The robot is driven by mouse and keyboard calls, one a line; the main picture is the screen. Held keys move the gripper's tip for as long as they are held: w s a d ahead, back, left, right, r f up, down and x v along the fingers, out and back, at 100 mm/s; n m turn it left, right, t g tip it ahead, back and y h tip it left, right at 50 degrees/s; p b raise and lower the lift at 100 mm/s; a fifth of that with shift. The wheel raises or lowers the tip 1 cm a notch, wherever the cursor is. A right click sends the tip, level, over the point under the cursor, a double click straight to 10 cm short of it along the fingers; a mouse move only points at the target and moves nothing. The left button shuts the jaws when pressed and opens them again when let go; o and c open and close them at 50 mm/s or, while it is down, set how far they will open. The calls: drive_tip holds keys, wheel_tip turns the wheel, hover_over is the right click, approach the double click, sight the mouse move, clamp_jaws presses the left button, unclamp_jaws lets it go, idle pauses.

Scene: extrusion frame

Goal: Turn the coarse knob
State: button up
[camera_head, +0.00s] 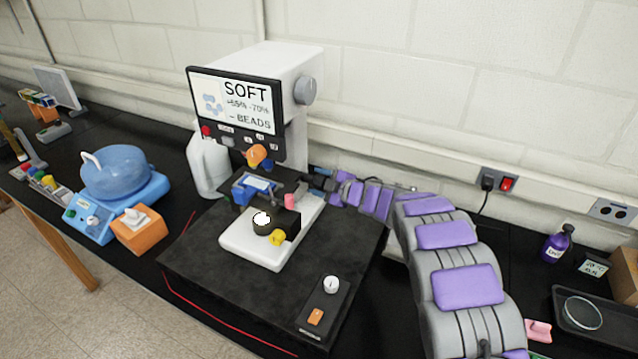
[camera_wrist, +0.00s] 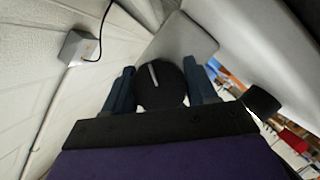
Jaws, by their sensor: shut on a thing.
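A black round knob (camera_wrist: 160,87) with a pale line mark shows in the wrist view, at the side of a white body. My gripper (camera_wrist: 162,76) has its blue fingers on either side of this knob and is shut on it. In the head view my gripper (camera_head: 320,180) reaches in from the right, low beside the white microscope (camera_head: 290,62); the held knob is hidden there. The microscope's screen (camera_head: 236,104) reads "SOFT ~55%-70% - BEADS". A grey knob (camera_head: 305,90) sits high on its right side, apart from my gripper.
The microscope stands on a black slab (camera_head: 200,262) with a white dial (camera_head: 331,285) and orange switch. A white jug (camera_head: 205,160) is behind left, a blue bath (camera_head: 115,172) farther left. The wall and a socket (camera_head: 497,181) are close behind my arm.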

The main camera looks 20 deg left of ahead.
drive_tip(key=shift+d+p, duration=0.2)
drive_tip(key=shift+p, duration=1.05)
drive_tip(key=m+g+p, duration=0.1)
drive_tip(key=p, duration=0.5)
drive_tip(key=shift+r, duration=0.1)
drive_tip(key=shift+m+p, duration=0.3)
drive_tip(key=shift+p, duration=0.55)
drive_tip(key=o, duration=0.9)
drive_tip(key=shift+s, duration=0.1)
drive_tip(key=shift+c, duration=0.2)
drive_tip(key=shift+o, duration=0.6)
drive_tip(key=v, duration=1.7)
drive_tip(key=shift+r, duration=0.15)
